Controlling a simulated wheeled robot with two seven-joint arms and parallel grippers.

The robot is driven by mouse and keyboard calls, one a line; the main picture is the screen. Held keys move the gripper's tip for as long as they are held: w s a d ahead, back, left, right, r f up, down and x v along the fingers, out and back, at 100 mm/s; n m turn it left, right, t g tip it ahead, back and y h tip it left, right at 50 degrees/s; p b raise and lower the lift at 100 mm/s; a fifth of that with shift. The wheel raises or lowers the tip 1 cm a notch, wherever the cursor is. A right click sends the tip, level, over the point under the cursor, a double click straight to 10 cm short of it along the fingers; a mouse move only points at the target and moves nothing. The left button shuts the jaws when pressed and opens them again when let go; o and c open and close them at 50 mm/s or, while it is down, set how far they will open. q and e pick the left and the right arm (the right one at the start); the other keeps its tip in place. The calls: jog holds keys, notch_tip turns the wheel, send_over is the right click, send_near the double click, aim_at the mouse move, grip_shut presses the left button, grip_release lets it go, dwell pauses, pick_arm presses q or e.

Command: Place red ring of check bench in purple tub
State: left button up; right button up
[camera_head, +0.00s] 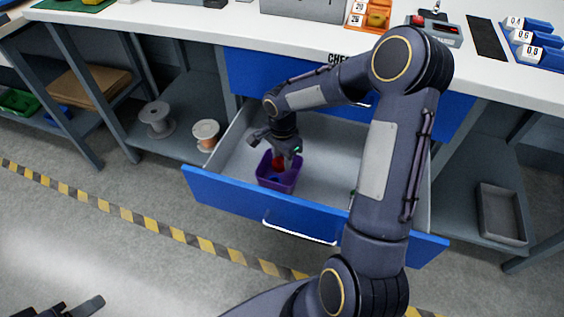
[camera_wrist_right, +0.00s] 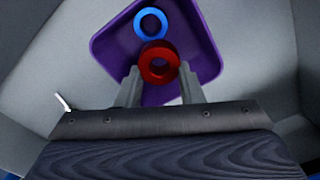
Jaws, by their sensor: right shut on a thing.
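The red ring (camera_wrist_right: 159,63) is held between the fingertips of my right gripper (camera_wrist_right: 160,85), over the purple tub (camera_wrist_right: 205,58). In the head view the red ring (camera_head: 278,163) shows just under my right gripper (camera_head: 284,158), at the mouth of the purple tub (camera_head: 277,184). A blue ring (camera_wrist_right: 150,24) lies in the tub beyond the red one. The tub stands in the open drawer (camera_head: 320,163) of the check bench. I cannot tell whether the red ring touches the tub floor. My left gripper (camera_head: 75,309) is partly in view at the bottom left, away from the drawer.
The drawer's blue front (camera_head: 300,222) and its side walls surround the tub. The white bench top (camera_head: 235,25) is above and behind, carrying trays and blue bins. Spools (camera_head: 157,118) sit on the lower shelf at left. A grey tray (camera_head: 502,214) lies at right.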

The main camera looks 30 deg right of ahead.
jog(key=shift+f, duration=0.95)
jog(key=shift+f+b, duration=0.6)
jog(key=shift+b, duration=0.15)
jog(key=o, duration=1)
jog(key=shift+r, duration=0.1)
